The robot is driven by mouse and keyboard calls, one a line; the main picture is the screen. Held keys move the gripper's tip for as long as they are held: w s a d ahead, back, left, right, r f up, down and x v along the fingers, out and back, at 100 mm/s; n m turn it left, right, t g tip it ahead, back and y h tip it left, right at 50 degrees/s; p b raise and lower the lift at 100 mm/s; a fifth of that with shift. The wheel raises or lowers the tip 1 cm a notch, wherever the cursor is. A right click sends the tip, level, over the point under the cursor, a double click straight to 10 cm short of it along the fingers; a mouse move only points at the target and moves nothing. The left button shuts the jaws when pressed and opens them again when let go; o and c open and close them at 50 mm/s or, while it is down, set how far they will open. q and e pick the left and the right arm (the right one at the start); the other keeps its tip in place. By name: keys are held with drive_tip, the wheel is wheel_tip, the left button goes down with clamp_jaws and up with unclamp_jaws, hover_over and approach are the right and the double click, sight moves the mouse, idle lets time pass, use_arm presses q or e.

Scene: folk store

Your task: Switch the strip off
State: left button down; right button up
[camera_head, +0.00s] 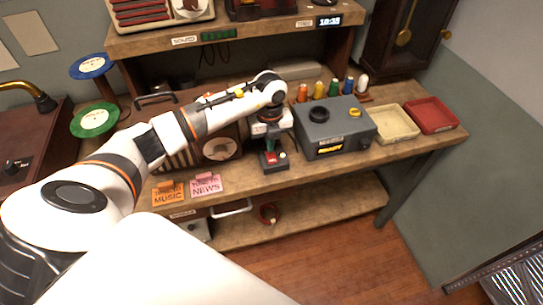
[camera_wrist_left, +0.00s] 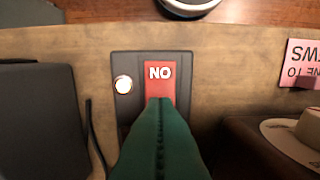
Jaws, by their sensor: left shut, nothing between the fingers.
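The strip (camera_head: 274,167) is a small dark block at the front of the bench in the head view. In the left wrist view the strip (camera_wrist_left: 126,62) has a red rocker switch (camera_wrist_left: 160,85) marked "NO", which is "ON" seen upside down, and a round, bright whitish lamp (camera_wrist_left: 123,84). My left gripper (camera_head: 268,160) reaches down over the strip. Its green fingers (camera_wrist_left: 160,104) are shut and empty, with their tips over the lower part of the switch. I cannot tell whether they touch it. The fingers hide the rest of the switch. My right gripper is not in view.
A grey box (camera_head: 340,140) stands right of the strip, and a brown radio (camera_head: 222,150) stands left. Orange (camera_head: 168,193) and pink (camera_head: 206,185) cards lie along the front edge. Beige (camera_head: 392,124) and red (camera_head: 431,114) trays sit farther right. A shelf overhangs the back.

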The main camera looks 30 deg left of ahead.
use_arm(q)
drive_tip(key=shift+f+b, duration=0.5)
drive_tip(key=shift+f, duration=0.25)
drive_tip(key=shift+r, duration=0.2)
drive_tip(key=shift+r+p, duration=2.6)
drive_tip(key=shift+r, duration=0.8)
